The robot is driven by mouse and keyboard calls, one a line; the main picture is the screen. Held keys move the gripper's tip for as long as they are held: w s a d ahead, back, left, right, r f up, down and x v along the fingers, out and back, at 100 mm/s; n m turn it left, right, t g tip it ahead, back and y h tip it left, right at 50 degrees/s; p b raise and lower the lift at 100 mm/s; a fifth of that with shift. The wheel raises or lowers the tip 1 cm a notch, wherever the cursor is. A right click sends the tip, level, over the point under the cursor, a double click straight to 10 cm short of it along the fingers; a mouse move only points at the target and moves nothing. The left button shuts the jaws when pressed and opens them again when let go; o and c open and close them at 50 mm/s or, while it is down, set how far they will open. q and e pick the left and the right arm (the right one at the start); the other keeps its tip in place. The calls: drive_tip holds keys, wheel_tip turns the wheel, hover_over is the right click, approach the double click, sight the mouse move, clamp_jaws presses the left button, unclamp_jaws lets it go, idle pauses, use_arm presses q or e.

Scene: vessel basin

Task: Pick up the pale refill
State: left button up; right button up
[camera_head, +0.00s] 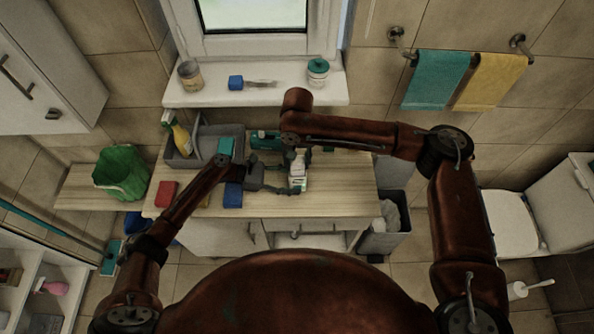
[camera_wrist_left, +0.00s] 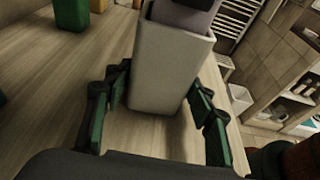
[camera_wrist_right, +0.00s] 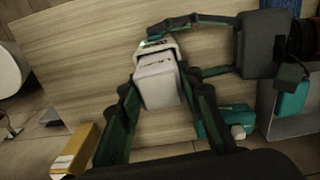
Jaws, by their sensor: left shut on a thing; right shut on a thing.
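The pale refill (camera_wrist_right: 160,88) is a lavender-white block between the fingers of my right gripper (camera_wrist_right: 160,105) in the right wrist view. Its far end meets a pale, open-topped container (camera_wrist_left: 168,65), which stands between the fingers of my left gripper (camera_wrist_left: 158,98) in the left wrist view. Both grippers are shut on these pieces. In the head view the pale pieces (camera_head: 298,178) show above the counter, with my left gripper (camera_head: 295,186) coming from the left and my right gripper (camera_head: 298,156) above. How deep the refill sits in the container is hidden.
On the wooden counter (camera_head: 340,200) are a grey caddy (camera_head: 205,135), a red sponge (camera_head: 166,193), a blue sponge (camera_head: 233,196) and a teal item (camera_head: 265,140). The counter's right part is clear. A grey bin (camera_head: 385,238) stands beyond its right edge.

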use_arm(q)
drive_tip(key=o, duration=0.9)
drive_tip(key=shift+o, duration=0.2)
use_arm(e)
wheel_tip(320, 180, up, 18)
use_arm(q)
drive_tip(key=shift+a, duration=0.1)
drive_tip(key=v, duration=1.2)
